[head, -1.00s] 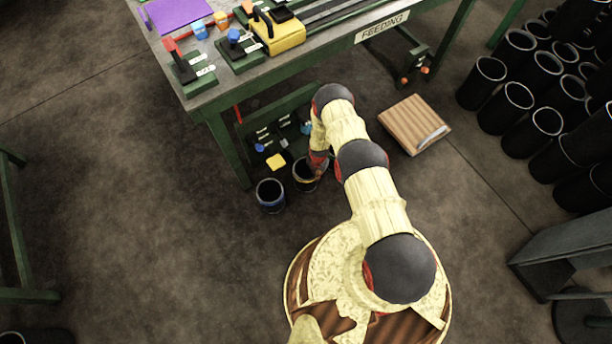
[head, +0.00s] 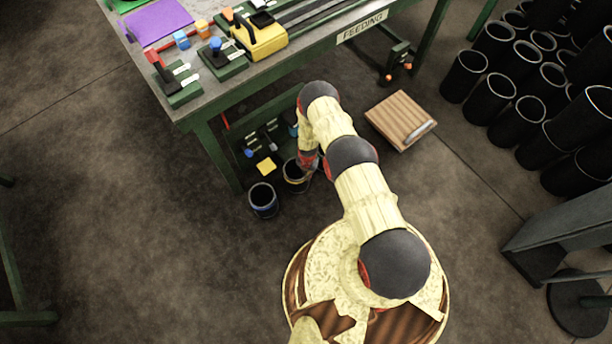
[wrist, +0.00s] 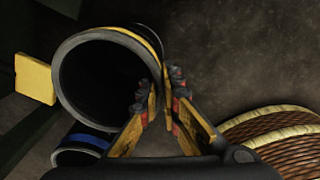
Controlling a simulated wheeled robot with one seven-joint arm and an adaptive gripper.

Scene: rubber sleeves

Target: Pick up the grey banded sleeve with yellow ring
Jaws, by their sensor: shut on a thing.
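The grey banded sleeve with the yellow ring (head: 293,186) is a dark open tube below the table's near corner. In the wrist view the sleeve (wrist: 66,82) faces me with its open mouth, and part of its yellow ring shows along the upper right edge. My gripper (wrist: 160,92) has one finger inside the mouth and one outside, shut on the right-hand wall. In the head view my gripper (head: 309,168) is small and partly hidden by my arm. I cannot tell how far the sleeve is off the floor.
A blue-ringed sleeve (head: 263,201) stands close at the left; it also shows in the wrist view (wrist: 84,143). A yellow block (head: 265,166) lies behind. The green table (head: 200,108) overhangs nearby. Floor at left is clear.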

